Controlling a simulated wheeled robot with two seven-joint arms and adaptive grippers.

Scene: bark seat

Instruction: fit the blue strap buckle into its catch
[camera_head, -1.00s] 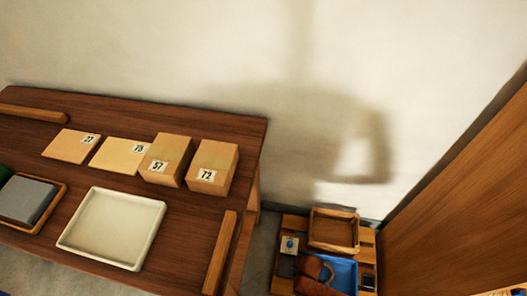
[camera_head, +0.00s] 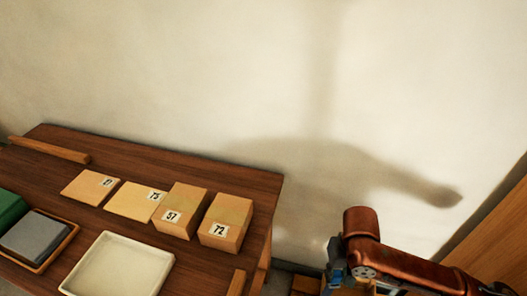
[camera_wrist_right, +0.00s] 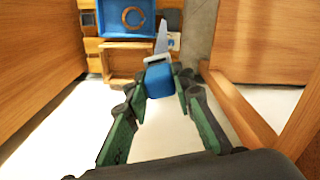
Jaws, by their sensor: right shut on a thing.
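In the right wrist view my right gripper (camera_wrist_right: 160,90) is closed on a blue block-like piece (camera_wrist_right: 159,78), which looks like the blue strap buckle. A pale grey plate and a tapered grey tongue stick out beyond it, away from the gripper. In the head view my right gripper (camera_head: 338,268) is at the lower right, at the end of my copper-coloured arm, in front of the wall. Only a small blue patch shows at it there. I cannot make out the catch in either view. My left gripper is not in view.
A wooden table (camera_head: 140,212) holds numbered boxes (camera_head: 226,221), a white tray (camera_head: 118,262) and a grey slab in a wooden tray. The wrist view shows a blue tray (camera_wrist_right: 103,27) with a brown ring, a wooden tray (camera_wrist_right: 125,62) and wooden panels on both sides.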

